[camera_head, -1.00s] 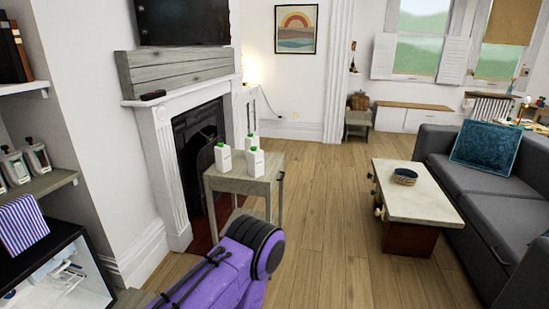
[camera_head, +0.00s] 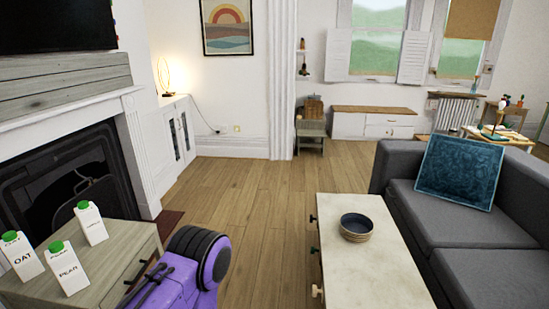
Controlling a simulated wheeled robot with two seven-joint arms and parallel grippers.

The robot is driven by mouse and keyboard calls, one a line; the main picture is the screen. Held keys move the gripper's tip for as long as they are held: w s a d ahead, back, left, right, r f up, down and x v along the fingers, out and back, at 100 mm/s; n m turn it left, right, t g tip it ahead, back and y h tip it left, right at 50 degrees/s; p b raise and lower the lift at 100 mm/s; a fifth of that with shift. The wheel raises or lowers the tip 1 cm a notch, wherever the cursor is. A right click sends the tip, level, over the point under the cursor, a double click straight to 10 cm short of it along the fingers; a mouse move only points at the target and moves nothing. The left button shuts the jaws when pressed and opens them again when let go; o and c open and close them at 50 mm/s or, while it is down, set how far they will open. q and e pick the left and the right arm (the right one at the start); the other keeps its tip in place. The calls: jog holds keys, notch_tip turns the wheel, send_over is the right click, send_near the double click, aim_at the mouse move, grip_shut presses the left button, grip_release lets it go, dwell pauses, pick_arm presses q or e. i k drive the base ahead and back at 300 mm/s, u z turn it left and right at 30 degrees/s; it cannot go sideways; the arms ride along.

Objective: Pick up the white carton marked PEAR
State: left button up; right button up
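The white carton marked PEAR (camera_head: 68,270) has a green cap and stands upright on the front part of a small grey wooden side table (camera_head: 118,262) at the lower left. A similar white carton marked OAT (camera_head: 23,256) stands to its left. A third white carton (camera_head: 91,223), its lettering too small to read surely, stands behind it to the right. A purple and black link of my arm shows at the bottom, right of the side table. The fingers of both grippers are out of view.
A fireplace (camera_head: 70,185) stands behind the side table. A pale-topped coffee table (camera_head: 375,265) with a dark bowl (camera_head: 356,228) and a grey sofa (camera_head: 440,225) are at the right.

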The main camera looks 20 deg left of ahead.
aim_at(61, 256)
jog(key=u, duration=0.45)
jog(key=i, duration=1.15)
jog(key=u, duration=1.75)
jog(key=i, duration=0.95)
jog(key=u, duration=0.8)
